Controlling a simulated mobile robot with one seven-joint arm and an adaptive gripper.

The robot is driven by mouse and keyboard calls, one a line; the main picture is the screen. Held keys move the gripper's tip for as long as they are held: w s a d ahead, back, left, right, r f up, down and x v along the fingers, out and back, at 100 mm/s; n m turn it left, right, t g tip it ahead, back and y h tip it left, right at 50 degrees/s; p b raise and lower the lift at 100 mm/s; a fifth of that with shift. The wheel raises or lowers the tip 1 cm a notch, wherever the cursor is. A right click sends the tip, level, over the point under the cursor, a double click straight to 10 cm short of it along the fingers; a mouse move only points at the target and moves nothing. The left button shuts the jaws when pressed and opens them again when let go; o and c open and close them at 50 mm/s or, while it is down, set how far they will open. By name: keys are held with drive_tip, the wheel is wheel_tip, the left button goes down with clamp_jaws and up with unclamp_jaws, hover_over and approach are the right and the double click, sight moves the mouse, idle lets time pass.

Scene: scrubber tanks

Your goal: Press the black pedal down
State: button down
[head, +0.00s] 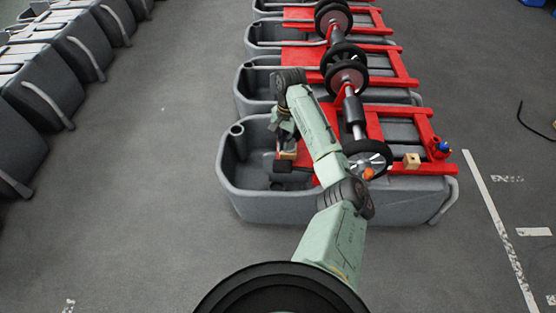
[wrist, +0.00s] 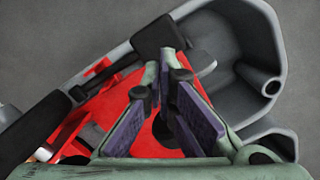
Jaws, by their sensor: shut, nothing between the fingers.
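The black pedal (wrist: 156,36) is a dark block at the end of the red frame, over the open grey tank. In the head view, the pedal (head: 283,167) sits at the tank's left part. My gripper (wrist: 169,58) is shut and empty, with its fingertips pointing at the pedal and overlapping its lower edge in the wrist view. In the head view, my gripper (head: 279,150) is just above the pedal, partly hidden by my arm. I cannot tell whether the tips touch it.
The grey tank (head: 233,190) has raised walls around the pedal. The red frame (head: 415,128) carries a shaft with black wheels (head: 346,78). A wooden block (head: 411,160) sits on the frame. More tanks (head: 75,45) stand left; the floor between is clear.

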sight(285, 162)
drive_tip(key=shift+d, duration=0.2)
drive_tip(key=shift+s, duration=0.1)
drive_tip(key=f+b, duration=0.7)
drive_tip(key=shift+s+a, duration=0.25)
drive_tip(key=shift+f, duration=0.1)
wheel_tip(285, 162, down, 4)
drive_tip(key=shift+f+b, duration=0.1)
drive_tip(key=shift+b, duration=0.4)
drive_tip(key=shift+w+d+r, duration=0.2)
drive_tip(key=shift+w+r, duration=0.05)
drive_tip(key=shift+r, duration=0.05)
drive_tip(key=shift+w+d+r, duration=0.2)
drive_tip(key=shift+w+d, duration=0.15)
drive_tip(key=shift+w, duration=0.15)
drive_tip(key=shift+w+d+r, duration=0.15)
drive_tip(key=shift+w+d, duration=0.15)
drive_tip(key=shift+w, duration=0.2)
